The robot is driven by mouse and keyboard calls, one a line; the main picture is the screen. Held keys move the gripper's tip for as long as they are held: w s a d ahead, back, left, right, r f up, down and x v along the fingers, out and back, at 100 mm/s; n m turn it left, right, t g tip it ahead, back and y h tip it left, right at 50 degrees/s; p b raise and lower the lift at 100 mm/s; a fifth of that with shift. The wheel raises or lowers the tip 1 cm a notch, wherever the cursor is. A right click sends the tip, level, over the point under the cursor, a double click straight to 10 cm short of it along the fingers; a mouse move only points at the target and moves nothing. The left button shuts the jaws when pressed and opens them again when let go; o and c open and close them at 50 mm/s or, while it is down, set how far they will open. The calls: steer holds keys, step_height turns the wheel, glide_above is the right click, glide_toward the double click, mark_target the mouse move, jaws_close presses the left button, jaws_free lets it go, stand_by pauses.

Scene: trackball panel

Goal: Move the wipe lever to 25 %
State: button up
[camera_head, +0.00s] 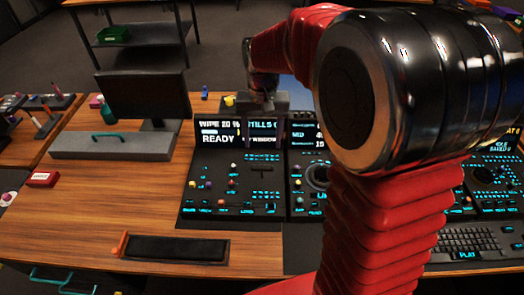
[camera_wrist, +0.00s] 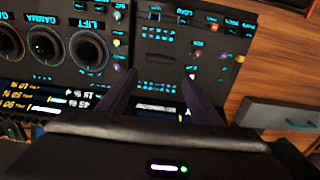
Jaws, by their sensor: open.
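The control panel (camera_head: 215,215) lies on the wooden desk, with several small ball-topped levers and knobs on it. A white-topped lever (camera_head: 233,166) stands near the middle of its left section; I cannot tell which lever is the wipe lever, as the labels are too small. The screen (camera_head: 217,133) behind the panel reads about "WIPE 20 %" and "READY". My gripper (camera_head: 265,143) hangs above the panel's back part, in front of the screen, hiding part of it. In the wrist view my gripper (camera_wrist: 160,80) is open and empty, its fingers apart over the panel, with colored knobs (camera_wrist: 197,43) just beyond the right finger.
Round dials (camera_wrist: 88,50) sit left of the fingers in the wrist view. My red arm hides much of the panel's right side.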

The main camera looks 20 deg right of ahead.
steer(key=s+r, duration=0.2)
steer(key=s, duration=0.1)
steer(key=s+r+n+t, duration=0.1)
steer(key=s+r, duration=0.2)
steer(key=s+r+t, duration=0.1)
steer(key=s+r, duration=0.1)
steer(key=s, duration=0.1)
steer(key=shift+s+a+r+n, duration=0.15)
steer(key=shift+a+r+n, duration=0.15)
steer(key=shift+a, duration=0.05)
steer(key=c, duration=1.2)
steer(key=s+t, duration=0.1)
steer(key=s, duration=0.2)
steer(key=s+r+n+t, duration=0.1)
steer(key=s, duration=0.2)
steer(key=s+r+t, duration=0.1)
steer(key=s, duration=0.2)
steer(key=shift+s+a+n, duration=0.1)
steer(key=shift+a+n, duration=0.1)
steer(key=shift+n, duration=0.1)
jaws_close()
steer(key=shift+s+f, duration=0.2)
steer(key=shift+s, duration=0.65)
